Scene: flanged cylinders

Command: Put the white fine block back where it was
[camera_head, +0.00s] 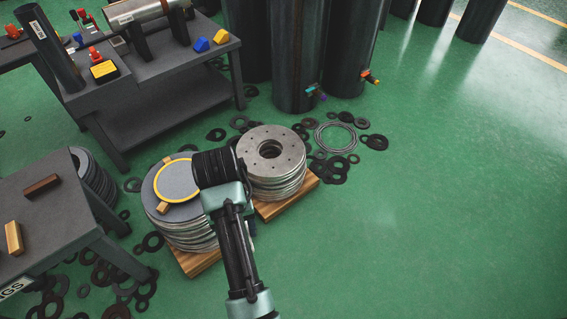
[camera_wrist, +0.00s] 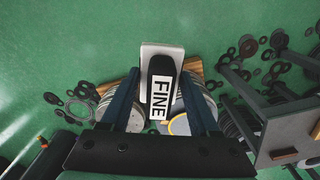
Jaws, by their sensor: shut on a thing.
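The white fine block (camera_wrist: 161,88) is in the wrist view, with a black top and a white label reading FINE. My gripper (camera_wrist: 161,74) is shut on it, with one finger along each side. The block is held above the floor and the disc stacks. In the head view my arm reaches up over the stacks, and the block is hidden there.
Two stacks of flanged discs stand on wooden pallets: a grey one with a yellow ring (camera_head: 179,180) and a metal one (camera_head: 272,160). A tool bench (camera_head: 150,75) and a dark table (camera_head: 40,215) with blocks are left. Loose rings litter the floor; right is clear.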

